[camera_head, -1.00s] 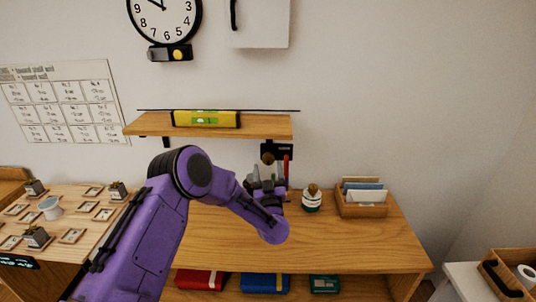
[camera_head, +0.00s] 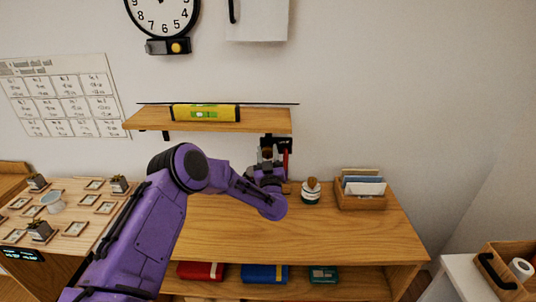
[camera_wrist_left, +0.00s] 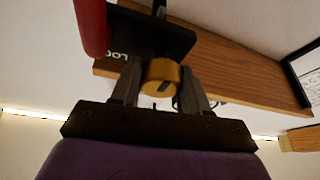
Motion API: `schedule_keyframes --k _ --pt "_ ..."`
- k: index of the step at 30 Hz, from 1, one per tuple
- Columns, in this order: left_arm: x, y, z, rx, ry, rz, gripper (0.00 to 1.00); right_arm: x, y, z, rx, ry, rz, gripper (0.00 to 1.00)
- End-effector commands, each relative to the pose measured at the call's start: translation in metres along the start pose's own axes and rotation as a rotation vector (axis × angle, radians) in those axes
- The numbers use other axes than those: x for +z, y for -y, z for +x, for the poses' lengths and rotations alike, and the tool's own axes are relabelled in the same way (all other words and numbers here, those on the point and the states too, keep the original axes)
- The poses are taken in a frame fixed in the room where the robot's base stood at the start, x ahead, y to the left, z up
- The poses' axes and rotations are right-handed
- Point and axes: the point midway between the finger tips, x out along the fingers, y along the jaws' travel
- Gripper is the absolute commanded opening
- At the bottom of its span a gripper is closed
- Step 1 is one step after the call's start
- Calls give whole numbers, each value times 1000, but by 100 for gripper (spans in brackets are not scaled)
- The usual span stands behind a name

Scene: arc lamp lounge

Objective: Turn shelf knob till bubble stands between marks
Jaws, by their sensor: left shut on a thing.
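A wooden wall shelf (camera_head: 265,123) carries a yellow spirit level (camera_head: 228,113) with a green vial (camera_head: 204,113). The bubble is too small to place against the marks. A brass-coloured knob (camera_wrist_left: 160,76) sits under the shelf's right part, below a dark bracket (camera_wrist_left: 150,32). My left gripper (camera_head: 266,160) is raised to it from below. In the left wrist view its two fingers stand on either side of the knob and are shut on it. In the head view the gripper partly hides the knob. My right gripper is not in view.
A red part (camera_head: 286,163) hangs beside the bracket, close to my left gripper. A green-and-white jar (camera_head: 311,193) and a wooden letter box (camera_head: 360,203) stand on the bench (camera_head: 330,232) to the right. The bench front is clear.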

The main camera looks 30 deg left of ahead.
Motion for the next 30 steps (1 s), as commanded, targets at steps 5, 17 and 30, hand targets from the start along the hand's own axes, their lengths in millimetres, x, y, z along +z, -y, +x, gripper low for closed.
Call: schedule_keyframes --k 5,17,30 --pt "2 0 -1 -23 0 -54 14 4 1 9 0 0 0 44" --pt "4 1 -2 -149 11 -352 14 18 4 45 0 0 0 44" --pt "2 2 -1 -311 26 -740 14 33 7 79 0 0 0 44"
